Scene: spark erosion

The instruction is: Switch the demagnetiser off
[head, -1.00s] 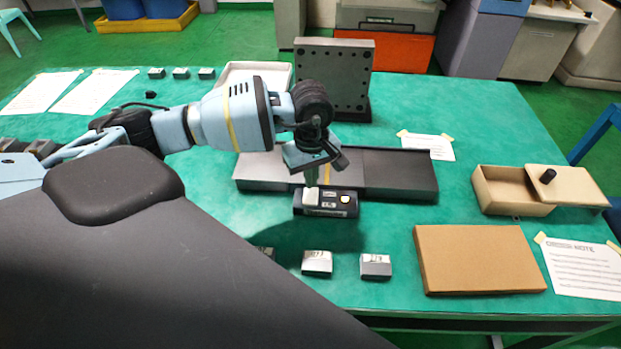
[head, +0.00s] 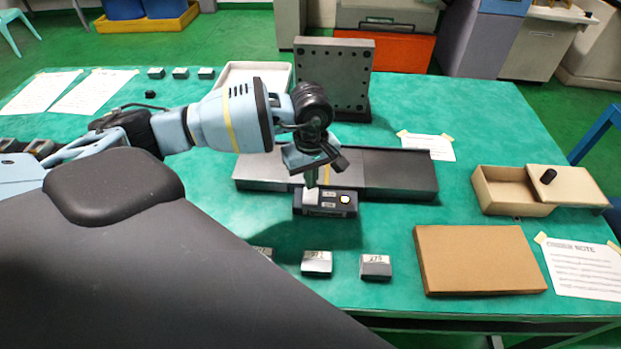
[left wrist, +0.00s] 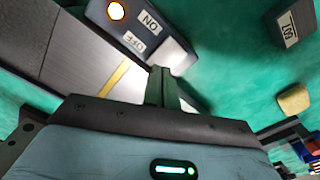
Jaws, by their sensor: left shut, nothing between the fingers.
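The demagnetiser (head: 400,172) is a long, low, dark grey block with a yellow stripe, lying across the middle of the table. Its small dark switch box (head: 344,211) is at its front edge. The box has a pale rocker (head: 311,196) at its left end and a lit yellowish lamp (head: 345,199). The left wrist view shows the ON label (left wrist: 152,20), the OFF label (left wrist: 133,41) and the glowing lamp (left wrist: 115,11). My left gripper (head: 311,184) is shut and empty, pointing down at the rocker end. I cannot tell whether its tips touch the rocker, which they partly hide.
Several small metal blocks (head: 317,263) stand in front of the box. A brown flat board (head: 478,260) and an open wooden box (head: 512,205) are at the right. An upright drilled plate (head: 336,78) and a white tray (head: 232,70) stand behind the demagnetiser.

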